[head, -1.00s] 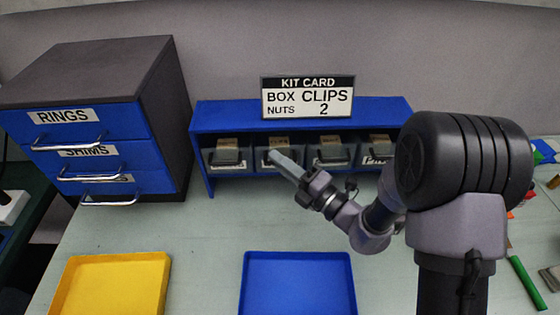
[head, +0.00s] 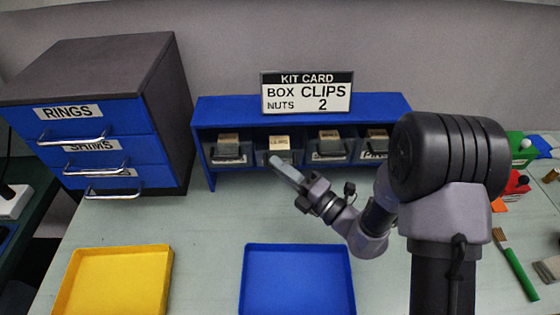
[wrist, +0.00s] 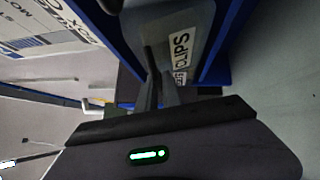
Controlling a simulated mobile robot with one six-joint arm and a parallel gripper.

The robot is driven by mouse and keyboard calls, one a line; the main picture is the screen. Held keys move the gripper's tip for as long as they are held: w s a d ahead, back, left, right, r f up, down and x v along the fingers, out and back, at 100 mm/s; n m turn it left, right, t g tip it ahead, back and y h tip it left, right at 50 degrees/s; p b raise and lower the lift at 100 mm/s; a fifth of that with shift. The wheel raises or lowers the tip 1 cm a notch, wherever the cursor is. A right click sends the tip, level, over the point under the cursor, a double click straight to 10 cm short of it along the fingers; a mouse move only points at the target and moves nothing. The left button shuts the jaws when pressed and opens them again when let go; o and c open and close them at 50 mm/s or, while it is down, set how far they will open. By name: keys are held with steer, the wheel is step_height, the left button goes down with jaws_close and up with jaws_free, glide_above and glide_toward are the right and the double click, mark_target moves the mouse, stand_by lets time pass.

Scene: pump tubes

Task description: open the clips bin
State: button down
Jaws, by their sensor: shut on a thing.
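The clips bin (head: 279,143) is the second from the left in the blue rack, and its tan label reads CLIPS. It stands slightly further forward than its neighbours. My gripper (head: 277,162) is at its front, shut on its handle. In the wrist view, the fingers (wrist: 157,88) meet at the grey bin front (wrist: 198,22), beside the CLIPS label (wrist: 181,52). The exact grip on the handle is partly hidden by the fingers. The bin's contents cannot be made out.
Other bins, including a left one (head: 228,150), fill the blue rack (head: 230,110). The kit card (head: 307,92) stands on it. A drawer cabinet (head: 95,60) stands left. A yellow tray (head: 160,285) and a blue tray (head: 298,250) lie in front, with bare table between.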

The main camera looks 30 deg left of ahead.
steer(key=shift+s+d+f, duration=0.15)
steer(key=shift+s+f, duration=0.1)
steer(key=shift+f, duration=0.3)
steer(key=shift+s+d+f, duration=0.2)
steer(key=shift+s+f, duration=0.1)
steer(key=shift+f, duration=0.25)
steer(key=shift+s+d+f, duration=0.15)
steer(key=shift+s+f, duration=0.1)
steer(key=shift+f, duration=0.5)
steer(key=c, duration=1.8)
jaws_free()
steer(key=p+v, duration=0.2)
steer(key=v, duration=1.5)
steer(key=shift+d, duration=0.2)
